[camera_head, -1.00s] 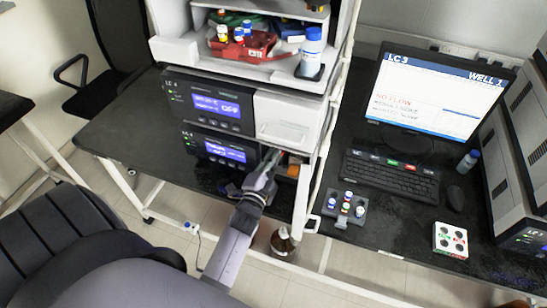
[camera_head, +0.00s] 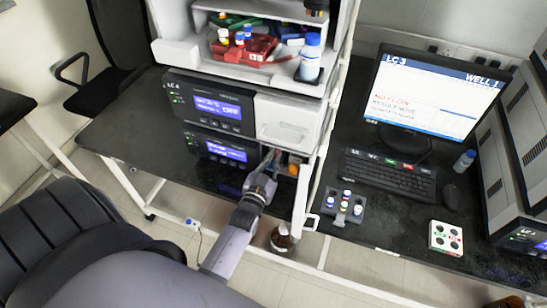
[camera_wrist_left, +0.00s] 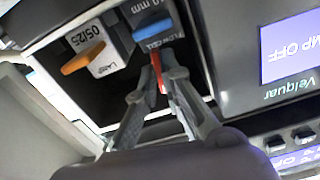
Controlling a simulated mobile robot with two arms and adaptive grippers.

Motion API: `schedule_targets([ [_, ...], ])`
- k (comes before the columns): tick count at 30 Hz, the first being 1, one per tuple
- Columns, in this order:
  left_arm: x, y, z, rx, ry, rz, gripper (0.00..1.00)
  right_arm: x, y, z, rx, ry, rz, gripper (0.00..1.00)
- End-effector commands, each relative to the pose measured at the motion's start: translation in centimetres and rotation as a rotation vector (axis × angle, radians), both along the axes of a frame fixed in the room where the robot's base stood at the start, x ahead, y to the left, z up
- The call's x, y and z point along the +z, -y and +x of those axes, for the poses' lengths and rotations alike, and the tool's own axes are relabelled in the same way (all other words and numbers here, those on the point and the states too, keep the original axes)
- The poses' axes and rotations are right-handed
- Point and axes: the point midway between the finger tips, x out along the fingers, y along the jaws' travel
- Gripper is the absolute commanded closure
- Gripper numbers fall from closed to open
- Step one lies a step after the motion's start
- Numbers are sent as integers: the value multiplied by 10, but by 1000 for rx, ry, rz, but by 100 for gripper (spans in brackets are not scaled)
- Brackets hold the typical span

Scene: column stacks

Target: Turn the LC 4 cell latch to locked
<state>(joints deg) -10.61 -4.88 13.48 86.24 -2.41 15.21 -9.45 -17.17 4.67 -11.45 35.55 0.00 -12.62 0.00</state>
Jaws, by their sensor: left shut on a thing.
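The open bay of the lower instrument (camera_head: 220,150) holds a flow cell module with a blue handle (camera_wrist_left: 160,36). A thin red lever (camera_wrist_left: 157,70) sticks out just below that handle in the wrist view; its small label cannot be read, and it looks like the latch. My left gripper (camera_wrist_left: 160,78) is in front of the bay with its fingertips closed around the red lever. In the head view my left gripper (camera_head: 264,176) covers part of the bay. Which position the latch points to cannot be read. My right gripper is not in view.
A lamp module with an orange handle (camera_wrist_left: 83,58) sits beside the flow cell. The bay's open door (camera_head: 306,190) stands on the right. A brown bottle (camera_head: 283,238) stands below. The monitor (camera_head: 432,98), keyboard (camera_head: 390,177) and vial rack (camera_head: 340,203) are on the right bench.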

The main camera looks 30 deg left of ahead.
Motion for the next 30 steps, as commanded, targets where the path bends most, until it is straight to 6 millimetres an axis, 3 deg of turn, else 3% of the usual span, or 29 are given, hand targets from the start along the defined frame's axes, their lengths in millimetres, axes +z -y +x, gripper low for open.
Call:
schedule_targets([
  [10, 0, 0, 0, -1, 34, -148, 100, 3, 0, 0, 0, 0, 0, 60],
  [27, -1, 0, 0, 0, 43, -181, 100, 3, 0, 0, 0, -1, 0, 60],
  [28, -1, 0, 0, 0, 43, -181, 92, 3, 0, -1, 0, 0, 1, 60],
  [30, -1, 0, 0, 0, 42, -180, 87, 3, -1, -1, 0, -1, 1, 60],
])
